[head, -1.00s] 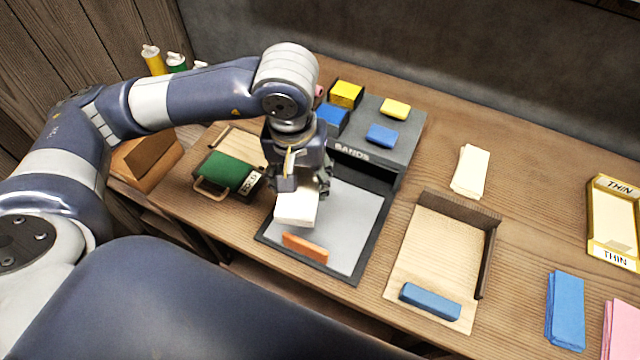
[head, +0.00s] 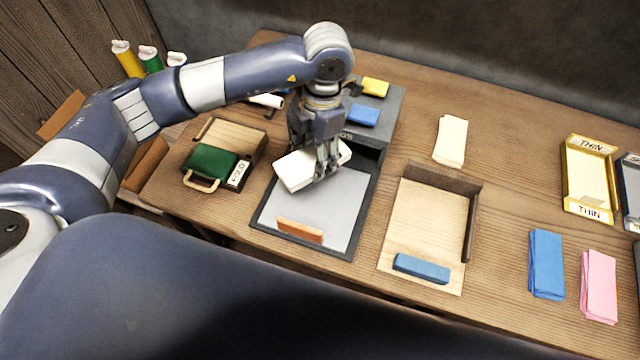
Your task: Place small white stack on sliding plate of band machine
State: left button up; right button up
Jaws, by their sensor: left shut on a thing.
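My left gripper (head: 326,168) is shut on the small white stack (head: 298,172), with its fingers pointing down. The stack lies over the upper left part of the grey sliding plate (head: 335,202) of the band machine (head: 386,118). Its long side runs slantwise across the plate. I cannot tell whether its underside touches the plate. An orange block (head: 300,230) is at the plate's front edge. The gripper hides part of the machine's lettering and the plate's rear. My right gripper is not in view.
To the right stand a wooden jig (head: 428,216) with a blue block (head: 421,268), a cream stack (head: 451,140), blue (head: 546,264) and pink (head: 598,287) stacks, and yellow THIN tray (head: 590,207).

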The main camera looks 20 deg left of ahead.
pick_arm(q)
jog(key=n, duration=0.4)
jog(key=shift+w+d+f, duration=0.3)
jog(key=shift+f, duration=0.05)
jog(key=n, duration=0.3)
jog(key=shift+w+d+f+h+p, duration=0.2)
jog(key=shift+f+h+p, duration=0.15)
jog(key=shift+f+h, duration=0.05)
jog(key=p, duration=0.2)
send_over(319, 189)
jog(key=f, duration=0.6)
jog(key=shift+w, duration=0.2)
notch_tip(319, 189, down, 3)
jog(key=shift+d+p, duration=0.1)
jog(key=shift+p, duration=0.25)
jog(key=shift+f, duration=0.65)
jog(key=o, duration=1.2)
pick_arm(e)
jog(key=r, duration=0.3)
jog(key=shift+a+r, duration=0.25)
